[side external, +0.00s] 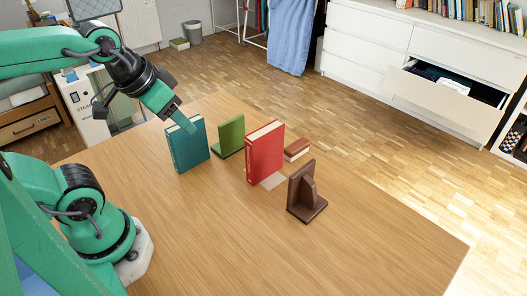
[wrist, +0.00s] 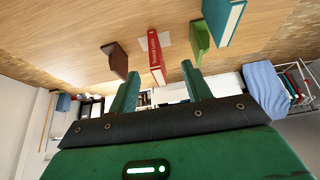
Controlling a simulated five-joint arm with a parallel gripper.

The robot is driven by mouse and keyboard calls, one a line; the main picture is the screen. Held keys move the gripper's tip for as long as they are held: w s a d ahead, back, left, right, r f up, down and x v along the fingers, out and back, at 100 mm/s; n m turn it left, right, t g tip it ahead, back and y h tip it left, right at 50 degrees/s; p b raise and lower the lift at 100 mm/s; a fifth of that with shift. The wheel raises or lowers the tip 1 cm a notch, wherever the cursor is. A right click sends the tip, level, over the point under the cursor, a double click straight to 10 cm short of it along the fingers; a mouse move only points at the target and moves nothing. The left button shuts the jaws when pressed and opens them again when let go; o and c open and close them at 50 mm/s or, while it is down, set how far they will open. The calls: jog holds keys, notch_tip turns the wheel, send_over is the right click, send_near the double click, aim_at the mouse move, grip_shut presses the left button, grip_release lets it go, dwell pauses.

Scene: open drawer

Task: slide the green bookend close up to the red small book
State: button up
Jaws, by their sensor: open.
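The green bookend (side external: 230,137) stands upright on the table between the teal book and the red small book (side external: 265,153). A gap of bare table separates it from the red book, which stands upright. In the wrist view the green bookend (wrist: 200,38) is at the upper right and the red book (wrist: 156,55) is near the middle. My gripper (side external: 189,127) is above the table and overlaps the top of the teal book in the side view; I cannot tell whether they touch. Its two fingers are apart and empty in the wrist view (wrist: 160,70).
The teal book (side external: 188,146) stands left of the green bookend. A brown bookend (side external: 303,192) stands right of the red book. A small reddish-brown block (side external: 297,149) lies behind. A pale patch (side external: 273,180) marks the table beside the red book. The front table is clear.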

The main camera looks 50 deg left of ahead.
jog(key=shift+c, duration=0.4)
jog(key=shift+w, duration=0.1)
jog(key=c, duration=0.7)
jog(key=shift+w+a+r, duration=0.1)
jog(key=shift+w+a, duration=0.05)
jog(key=shift+w, duration=0.05)
grip_shut()
jog(key=w+a+f+n+g, duration=0.1)
jog(key=w+a+n+g, duration=0.2)
jog(key=w+a+n, duration=0.65)
jog(key=w+a+f+n+g, duration=0.2)
jog(key=w+a+f+n, duration=0.7)
jog(key=a+f, duration=0.1)
jog(key=shift+a+f+g, duration=0.15)
jog(key=shift+a+g, duration=0.15)
